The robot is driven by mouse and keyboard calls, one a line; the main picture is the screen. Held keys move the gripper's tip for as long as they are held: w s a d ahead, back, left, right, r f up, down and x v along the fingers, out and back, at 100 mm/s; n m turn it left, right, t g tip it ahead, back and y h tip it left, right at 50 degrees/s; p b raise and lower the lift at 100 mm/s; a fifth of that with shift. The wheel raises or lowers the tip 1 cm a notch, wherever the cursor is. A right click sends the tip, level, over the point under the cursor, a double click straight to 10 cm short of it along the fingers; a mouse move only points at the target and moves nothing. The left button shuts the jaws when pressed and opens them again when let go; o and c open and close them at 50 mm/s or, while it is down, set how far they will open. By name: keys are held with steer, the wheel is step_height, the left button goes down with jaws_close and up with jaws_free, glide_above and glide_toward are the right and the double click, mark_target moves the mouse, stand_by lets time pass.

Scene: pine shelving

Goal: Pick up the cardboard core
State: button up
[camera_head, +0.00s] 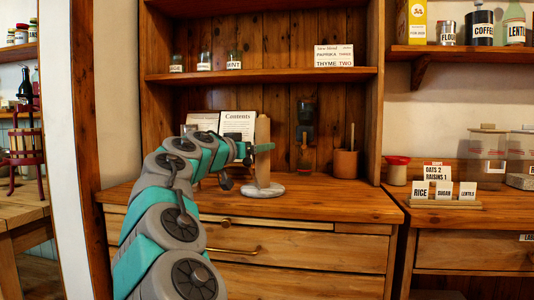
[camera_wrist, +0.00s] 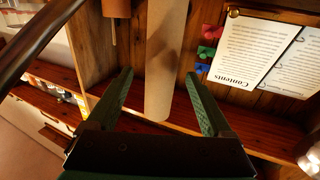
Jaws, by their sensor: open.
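The cardboard core (camera_head: 262,129) is a tan tube standing upright on a round pale base (camera_head: 262,191) on the cabinet top. In the wrist view the core (camera_wrist: 168,45) runs down the middle, and its near end shows between my fingers. My gripper (camera_head: 260,148) is at the core's upper part, with a green finger across it in the head view. In the wrist view my gripper (camera_wrist: 158,78) is open, one finger on each side of the core with gaps showing. I cannot tell whether either finger touches it.
A recipe page headed Contents (camera_head: 238,124) stands behind the core. A dark grinder (camera_head: 305,138) and a brown pot (camera_head: 346,162) stand to the right. A shelf (camera_head: 262,76) with jars runs above. The cabinet top (camera_head: 345,198) is clear at front right.

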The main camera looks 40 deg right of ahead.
steer(key=p+x, duration=0.1)
steer(key=x, duration=0.6)
steer(key=shift+f, duration=0.2)
steer(key=shift+w+a, duration=0.1)
jaws_close()
stand_by(0.4)
